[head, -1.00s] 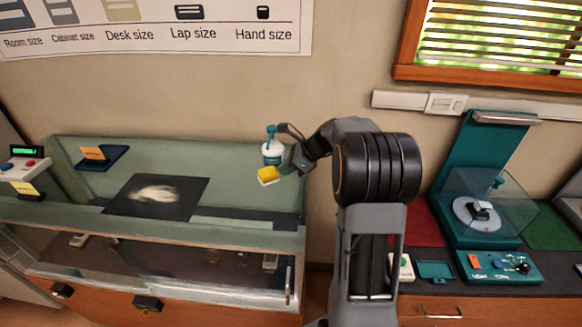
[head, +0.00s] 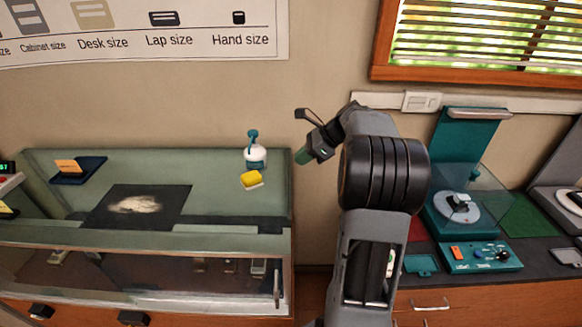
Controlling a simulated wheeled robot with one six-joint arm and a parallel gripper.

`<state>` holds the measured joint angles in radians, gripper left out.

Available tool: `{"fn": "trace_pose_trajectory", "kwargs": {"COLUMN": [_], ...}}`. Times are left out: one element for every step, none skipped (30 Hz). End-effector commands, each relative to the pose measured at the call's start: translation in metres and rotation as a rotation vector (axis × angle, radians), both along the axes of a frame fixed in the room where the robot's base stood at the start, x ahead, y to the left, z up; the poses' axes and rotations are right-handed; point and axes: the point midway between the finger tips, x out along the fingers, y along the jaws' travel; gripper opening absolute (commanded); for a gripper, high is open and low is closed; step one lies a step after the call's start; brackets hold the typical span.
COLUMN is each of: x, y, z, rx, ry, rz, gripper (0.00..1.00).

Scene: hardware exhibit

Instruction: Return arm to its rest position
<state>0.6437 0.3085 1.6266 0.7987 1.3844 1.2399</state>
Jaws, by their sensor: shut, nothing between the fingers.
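My gripper (head: 303,157) is at the end of my folded arm, raised in the middle of the head view. It points down and left, in front of the wall, just right of the glass-topped display case (head: 150,242). The fingers look closed with nothing held.
A teal turntable device (head: 458,210) with a clear cover stands on the right counter, behind a teal control panel (head: 484,257). A black mat (head: 160,208) with a pale smear lies on the case. Bare wall surrounds the gripper.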

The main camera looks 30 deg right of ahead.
Motion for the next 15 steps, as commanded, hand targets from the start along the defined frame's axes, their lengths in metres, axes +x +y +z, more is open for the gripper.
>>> {"fn": "trace_pose_trajectory", "kwargs": {"x": [-0.002, -0.003, -0.004, -0.005, -0.006, -0.006, -0.007, -0.007, -0.007, -0.007, -0.007, -0.007, -0.007, -0.006, -0.006], "y": [-0.004, -0.006, -0.008, -0.009, -0.01, -0.011, -0.011, -0.011, -0.012, -0.012, -0.012, -0.012, -0.013, -0.014, -0.016], "z": [0.004, 0.006, 0.008, 0.009, 0.01, 0.012, 0.012, 0.013, 0.013, 0.013, 0.013, 0.013, 0.013, 0.013, 0.011], "rx": [0.0, -0.001, -0.002, -0.002, -0.001, 0.0, 0.0, 0.0, 0.0, 0.0, -0.002, -0.009, -0.019, -0.034, -0.065], "ry": [-0.001, -0.001, -0.001, -0.001, 0.0, 0.001, 0.001, 0.001, 0.001, 0.001, -0.002, -0.013, -0.027, -0.044, -0.071], "rz": [-0.001, -0.001, -0.001, -0.001, -0.001, -0.001, -0.001, -0.001, -0.001, -0.001, 0.003, 0.014, 0.027, 0.041, 0.068], "gripper": [0.0, 0.0, 0.0, 0.0, 0.0, 0.0, 0.0, 0.0, 0.0, 0.0, 0.0, 0.0, 0.0, 0.0, 0.0]}}
